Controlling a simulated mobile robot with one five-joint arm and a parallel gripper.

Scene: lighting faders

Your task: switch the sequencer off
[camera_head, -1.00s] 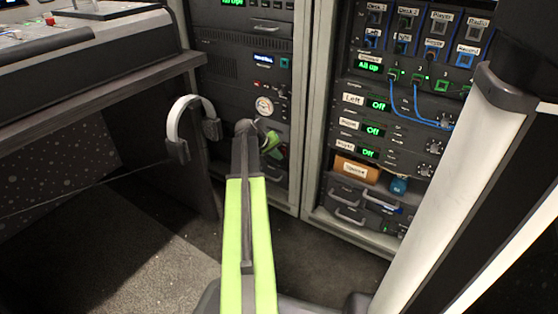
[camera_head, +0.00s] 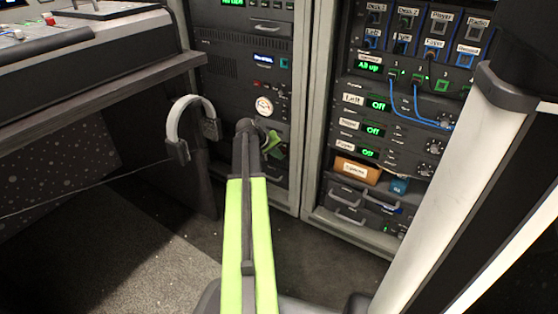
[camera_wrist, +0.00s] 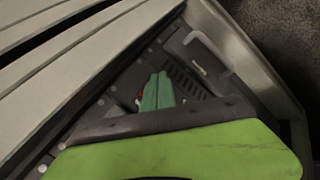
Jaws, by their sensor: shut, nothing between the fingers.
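No label reading sequencer can be made out, so I cannot tell which rack unit it is. The left rack (camera_head: 225,75) holds a unit with a small lit blue display (camera_head: 263,58), a teal button (camera_head: 284,62), a small red control (camera_head: 256,84) and a round dial (camera_head: 264,106). My gripper (camera_head: 275,146) is in front of the lower part of this rack, below the dial, and hides part of the panel. In the wrist view its green fingers (camera_wrist: 157,92) are shut and empty, close to a dark panel. A small red part (camera_wrist: 140,97) shows just left of the fingers; contact cannot be told.
Headphones (camera_head: 190,125) hang beside the desk (camera_head: 100,95) at left. The right rack (camera_head: 315,170) has lit green displays, blue cables (camera_head: 415,112) and an orange box (camera_head: 356,171). The carpet (camera_head: 140,255) ahead is clear.

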